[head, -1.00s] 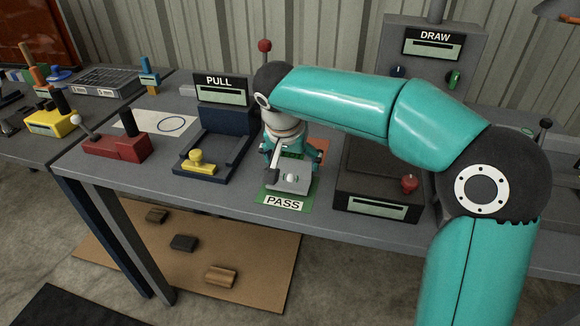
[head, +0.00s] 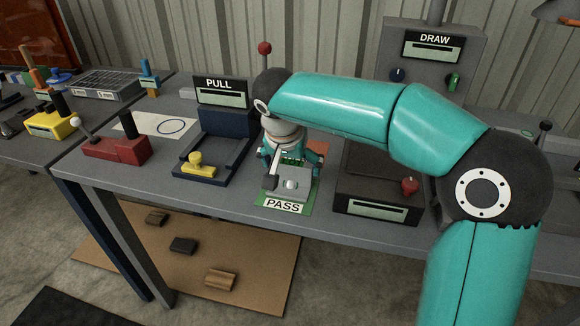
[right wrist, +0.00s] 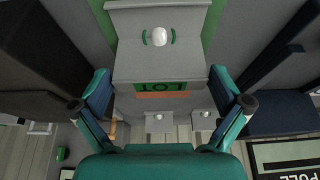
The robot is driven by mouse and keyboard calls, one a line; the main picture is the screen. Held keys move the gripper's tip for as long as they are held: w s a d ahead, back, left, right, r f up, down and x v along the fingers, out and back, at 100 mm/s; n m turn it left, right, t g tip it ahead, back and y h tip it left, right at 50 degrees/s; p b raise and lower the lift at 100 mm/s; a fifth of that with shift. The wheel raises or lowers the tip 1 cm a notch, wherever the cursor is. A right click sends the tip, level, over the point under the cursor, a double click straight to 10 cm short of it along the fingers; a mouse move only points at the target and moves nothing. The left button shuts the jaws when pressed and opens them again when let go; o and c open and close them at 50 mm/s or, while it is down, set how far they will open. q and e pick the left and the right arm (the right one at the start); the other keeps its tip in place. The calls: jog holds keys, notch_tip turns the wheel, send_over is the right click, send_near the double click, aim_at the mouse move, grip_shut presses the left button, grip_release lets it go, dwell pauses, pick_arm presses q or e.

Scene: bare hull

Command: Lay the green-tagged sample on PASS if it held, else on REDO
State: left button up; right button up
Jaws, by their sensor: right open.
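The green-tagged sample (head: 290,183) is a grey block with a white knob. It lies on the green PASS card (head: 282,205), whose printed front edge shows. In the right wrist view the sample (right wrist: 160,60) carries its green tag (right wrist: 160,87) on the near side. My right gripper (head: 291,163) is open at the rear of the sample. Its fingers (right wrist: 160,90) stand apart, one on each side of the tagged end. An orange patch (head: 319,147), perhaps the REDO card, shows partly behind the gripper. My left gripper is not in view.
The PULL station (head: 222,125) with a yellow handle stands left of the card. A dark box with a red knob (head: 409,185) stands close to the right. The DRAW unit (head: 435,55) is behind. A red lever box (head: 116,150) sits further left.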

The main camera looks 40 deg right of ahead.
jog(key=p+v, duration=0.1)
jog(key=v, duration=1)
jog(key=shift+r+p, duration=0.2)
jog(key=shift+p, duration=0.2)
jog(key=shift+s+a+f, duration=0.1)
